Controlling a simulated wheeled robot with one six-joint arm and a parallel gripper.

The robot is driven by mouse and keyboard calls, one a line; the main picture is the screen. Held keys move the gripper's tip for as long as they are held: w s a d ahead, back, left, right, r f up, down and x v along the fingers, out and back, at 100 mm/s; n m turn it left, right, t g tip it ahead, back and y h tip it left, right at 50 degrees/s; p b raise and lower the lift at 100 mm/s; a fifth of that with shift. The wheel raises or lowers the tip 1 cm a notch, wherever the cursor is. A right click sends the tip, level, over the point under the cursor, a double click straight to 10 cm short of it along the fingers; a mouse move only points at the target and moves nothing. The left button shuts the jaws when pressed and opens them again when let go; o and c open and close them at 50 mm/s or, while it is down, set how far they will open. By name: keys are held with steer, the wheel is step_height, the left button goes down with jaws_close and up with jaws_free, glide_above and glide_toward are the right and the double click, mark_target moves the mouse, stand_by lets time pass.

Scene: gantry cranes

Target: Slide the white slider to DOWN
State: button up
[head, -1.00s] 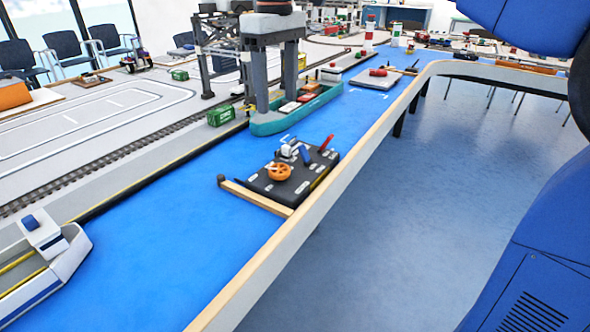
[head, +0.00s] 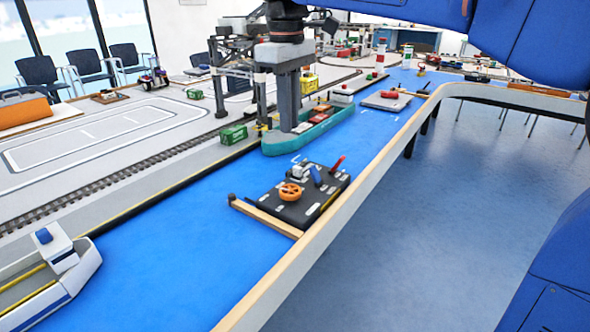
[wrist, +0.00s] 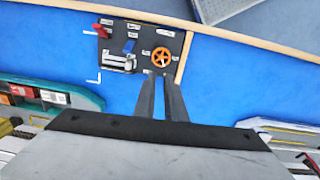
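The black control panel (head: 312,212) lies on the blue surface by the table's wooden edge; it also shows at the top of the wrist view (wrist: 147,73). A small white part that looks like the slider (head: 299,171) stands on it beside a blue lever (head: 316,176). In the wrist view the white part (wrist: 118,62) is left of an orange wheel (wrist: 162,57). Its exact setting and the label words are too small to read. My gripper (head: 288,130) points down behind the panel, apart from it. Its fingers are close together and hold nothing visible.
A red lever (head: 337,164) stands at the panel's far corner. A teal ship (head: 270,146) carrying loads lies close to my gripper. A white boat (head: 75,275) is at the lower left. A wooden rim (head: 330,205) bounds the table. Blue surface left of the panel is clear.

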steer(key=a+f+n, duration=0.1)
steer(key=n, duration=0.3)
steer(key=a+f+n+t+h, duration=0.1)
steer(key=f+n, duration=0.1)
steer(key=n, duration=0.2)
steer(key=a+f+n+t+h, duration=0.1)
steer(key=f+n, duration=0.1)
steer(key=n, duration=0.2)
steer(key=shift+w+f, duration=0.25)
steer(key=shift+w, duration=0.1)
jaws_close()
steer(key=n+t, duration=0.1)
steer(key=n, duration=0.5)
glide_toward(296, 180)
steer(key=shift+h, duration=0.3)
steer(key=f, duration=0.1)
steer(key=s+a+f, duration=0.1)
steer(key=f, duration=0.2)
steer(key=shift+s+a+f, duration=0.25)
steer(key=shift+s+a, duration=0.15)
steer(key=shift+w+d+r, duration=0.15)
steer(key=shift+w+d, duration=0.6)
steer(key=shift+w, duration=0.2)
steer(key=shift+w+d, duration=0.4)
steer(key=shift+w, duration=0.2)
